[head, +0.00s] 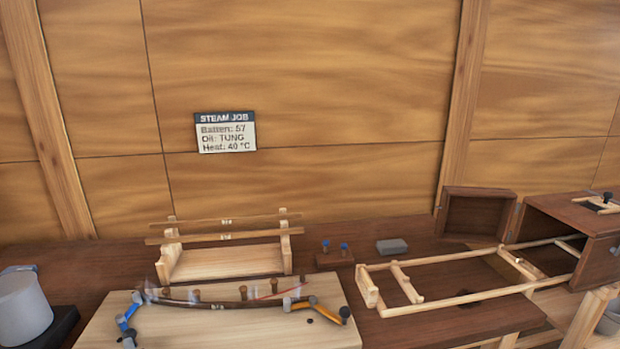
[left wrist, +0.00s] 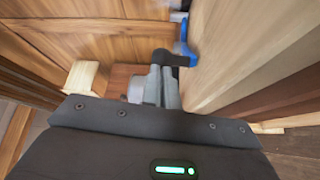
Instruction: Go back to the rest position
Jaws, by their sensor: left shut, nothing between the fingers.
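My left gripper (left wrist: 162,88) shows in the left wrist view, its two grey fingers together with nothing held between them. Just beyond the fingertips, a black part (left wrist: 172,58) and a blue part (left wrist: 183,40) show, apparently of a clamp; I cannot tell whether the fingers touch it. I cannot make out either gripper clearly in the head view. A dark curved batten (head: 220,302) lies along pegs on the pale board (head: 240,332). A blue clamp (head: 127,318) is at its left end and an orange and black clamp (head: 325,311) at its right.
A wooden rack (head: 225,262) holding thin battens stands behind the board. A grey cylinder (head: 22,308) stands at far left. A wooden box (head: 565,230) with its door (head: 477,214) open is at right, a ladder-like frame (head: 455,298) before it. A sign (head: 226,132) hangs on the wall.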

